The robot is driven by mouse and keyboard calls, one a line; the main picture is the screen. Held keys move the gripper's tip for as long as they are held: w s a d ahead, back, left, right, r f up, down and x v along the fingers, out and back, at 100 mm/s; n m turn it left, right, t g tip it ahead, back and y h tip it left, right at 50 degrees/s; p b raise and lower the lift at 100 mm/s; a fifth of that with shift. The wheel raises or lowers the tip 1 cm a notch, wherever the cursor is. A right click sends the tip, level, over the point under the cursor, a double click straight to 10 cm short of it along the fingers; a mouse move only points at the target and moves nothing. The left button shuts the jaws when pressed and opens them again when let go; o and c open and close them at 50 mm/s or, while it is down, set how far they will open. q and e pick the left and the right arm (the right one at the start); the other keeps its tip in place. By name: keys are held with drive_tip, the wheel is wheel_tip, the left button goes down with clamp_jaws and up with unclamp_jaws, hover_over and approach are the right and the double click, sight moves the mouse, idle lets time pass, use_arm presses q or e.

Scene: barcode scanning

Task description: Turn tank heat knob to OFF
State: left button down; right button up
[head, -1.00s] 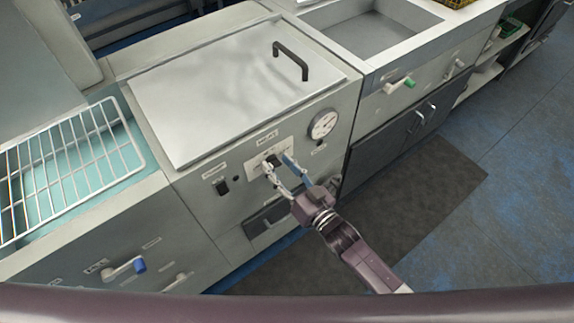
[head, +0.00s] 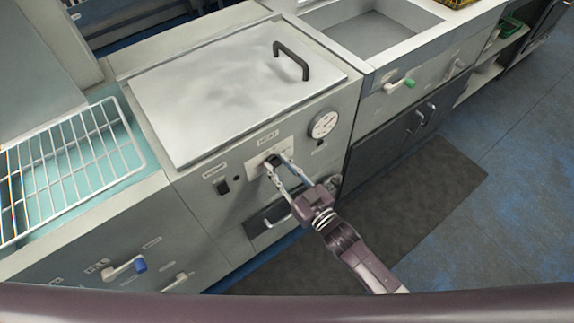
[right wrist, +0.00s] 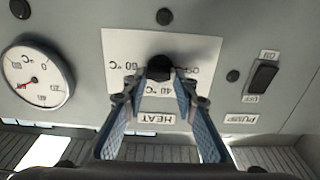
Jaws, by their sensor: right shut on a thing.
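The black heat knob (head: 274,161) sits on a white dial plate (right wrist: 118,50) on the front panel of the tank. The right wrist view shows the panel upside down, with the knob (right wrist: 159,66) in the middle of the plate, temperature marks around it and a HEAT label (right wrist: 156,118). My right gripper (head: 277,163) reaches the panel from the front, its two fingers on either side of the knob and shut on it. Its fingers also show in the right wrist view (right wrist: 156,88). The knob's exact pointer direction is hard to read. My left gripper is not in view.
A round gauge (head: 323,124) is right of the knob, and a black PUMP switch (head: 221,187) is left of it. The tank lid (head: 235,90) with a black handle is above. A drawer-like dark recess (head: 268,217) lies below. A wire rack (head: 70,170) is at left.

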drive_tip(key=o, duration=1.2)
drive_tip(key=shift+c, duration=0.2)
drive_tip(key=shift+s+d, duration=0.1)
drive_tip(key=shift+s, duration=0.05)
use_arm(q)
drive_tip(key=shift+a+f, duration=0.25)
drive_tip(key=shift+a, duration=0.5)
use_arm(e)
drive_tip(key=v, duration=1.1)
drive_tip(key=shift+s+d, duration=0.2)
drive_tip(key=shift+s, duration=0.1)
